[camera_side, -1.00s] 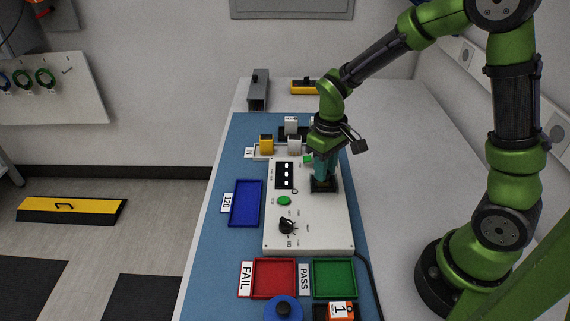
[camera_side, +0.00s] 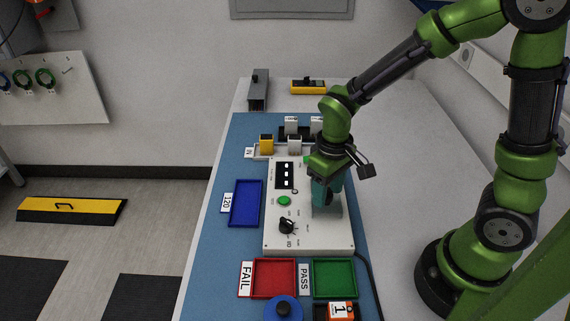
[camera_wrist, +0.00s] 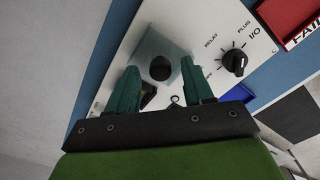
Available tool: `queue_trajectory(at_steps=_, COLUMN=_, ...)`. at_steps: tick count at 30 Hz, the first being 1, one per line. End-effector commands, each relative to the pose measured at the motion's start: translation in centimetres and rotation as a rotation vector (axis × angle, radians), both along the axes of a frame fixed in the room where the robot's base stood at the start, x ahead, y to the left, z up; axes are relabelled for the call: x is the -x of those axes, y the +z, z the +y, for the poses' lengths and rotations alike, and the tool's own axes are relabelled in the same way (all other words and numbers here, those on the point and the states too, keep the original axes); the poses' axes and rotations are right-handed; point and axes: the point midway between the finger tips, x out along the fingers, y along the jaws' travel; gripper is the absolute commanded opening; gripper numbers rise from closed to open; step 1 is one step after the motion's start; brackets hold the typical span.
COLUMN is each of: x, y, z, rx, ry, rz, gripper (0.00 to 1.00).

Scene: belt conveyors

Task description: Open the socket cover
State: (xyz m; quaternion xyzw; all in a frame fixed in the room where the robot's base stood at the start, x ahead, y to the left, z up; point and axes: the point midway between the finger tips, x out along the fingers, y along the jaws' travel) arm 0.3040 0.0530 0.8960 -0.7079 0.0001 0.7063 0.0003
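The socket cover (camera_side: 328,210) is a grey, see-through square plate on the right half of the white test panel (camera_side: 310,238). In the wrist view the cover (camera_wrist: 174,48) lies just beyond my fingertips, with a dark round spot in its middle. It looks folded over toward the near side of the panel. A dark socket part (camera_wrist: 148,94) shows partly between my fingers, mostly hidden. My gripper (camera_wrist: 160,66) has its two teal fingers apart, with nothing clearly held between them. In the side view my gripper (camera_side: 322,186) is low over the panel, at the cover's far edge.
A black knob (camera_side: 287,226) and a green button (camera_side: 284,201) are left of the cover. A blue tray (camera_side: 246,204) stands left of the panel. Red (camera_side: 274,293) and green (camera_side: 334,293) trays are in front. Yellow and white blocks stand behind.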

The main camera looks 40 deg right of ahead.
Motion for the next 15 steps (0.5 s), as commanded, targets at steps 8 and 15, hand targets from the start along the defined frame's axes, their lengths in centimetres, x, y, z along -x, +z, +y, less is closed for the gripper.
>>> queue_trajectory(at_steps=8, x=0.0, y=0.7, z=0.0, rx=0.0, ry=0.001, rz=-0.001, gripper=0.51)
queue_trajectory(at_steps=15, x=-0.1, y=5.4, z=0.0, rx=-0.001, ry=-0.001, rz=-0.007, gripper=0.51)
